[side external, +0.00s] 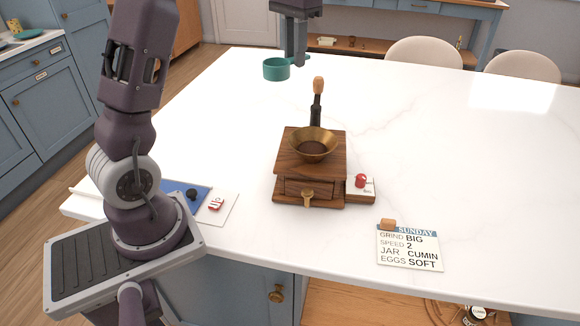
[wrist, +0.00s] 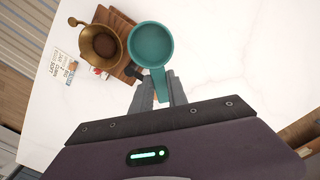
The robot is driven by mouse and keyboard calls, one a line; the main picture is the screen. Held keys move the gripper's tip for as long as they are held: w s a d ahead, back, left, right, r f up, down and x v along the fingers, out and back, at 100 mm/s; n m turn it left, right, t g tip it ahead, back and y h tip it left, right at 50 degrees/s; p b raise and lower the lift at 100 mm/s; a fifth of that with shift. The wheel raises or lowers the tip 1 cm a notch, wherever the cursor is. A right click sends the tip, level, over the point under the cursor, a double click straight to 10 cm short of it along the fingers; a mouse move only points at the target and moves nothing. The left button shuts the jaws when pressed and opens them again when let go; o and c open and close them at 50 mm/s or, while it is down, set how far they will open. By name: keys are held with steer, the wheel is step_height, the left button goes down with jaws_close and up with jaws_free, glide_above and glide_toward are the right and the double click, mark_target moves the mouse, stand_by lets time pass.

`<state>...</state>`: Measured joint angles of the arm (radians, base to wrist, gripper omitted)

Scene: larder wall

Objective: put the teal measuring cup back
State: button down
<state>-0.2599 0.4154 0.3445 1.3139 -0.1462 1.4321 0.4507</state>
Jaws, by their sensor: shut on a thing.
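The teal measuring cup (side external: 276,69) is near the far edge of the white table in the side view, its open top facing up. My gripper (side external: 296,62) is shut on the cup's handle. In the wrist view the cup (wrist: 151,46) lies just beyond my gripper (wrist: 160,98), with the handle between the fingers. The cup looks empty. It appears held above the table, but the exact gap is hard to tell.
A wooden grinder (side external: 310,165) with a brass bowl (side external: 313,143) stands mid-table. A note card (side external: 409,248) lies at the front right. A blue mat (side external: 180,194) lies near my base. The table's right side (side external: 470,150) is clear.

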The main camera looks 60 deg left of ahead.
steer(key=s+a+f+n, duration=0.1)
steer(key=s+f+n, duration=0.1)
steer(key=f, duration=0.5)
steer(key=s+a+f+n, duration=0.1)
steer(key=s+f+n, duration=0.2)
steer(key=f, duration=0.5)
steer(key=s+a+f+n, duration=0.1)
steer(key=s+f+n, duration=0.1)
steer(key=f, duration=0.5)
steer(key=shift+s+f, duration=0.2)
steer(key=shift+s, duration=0.25)
steer(key=shift+s+f, duration=0.2)
steer(key=shift+s, duration=0.25)
steer(key=shift+f, duration=0.1)
steer(key=c, duration=1.3)
jaws_free()
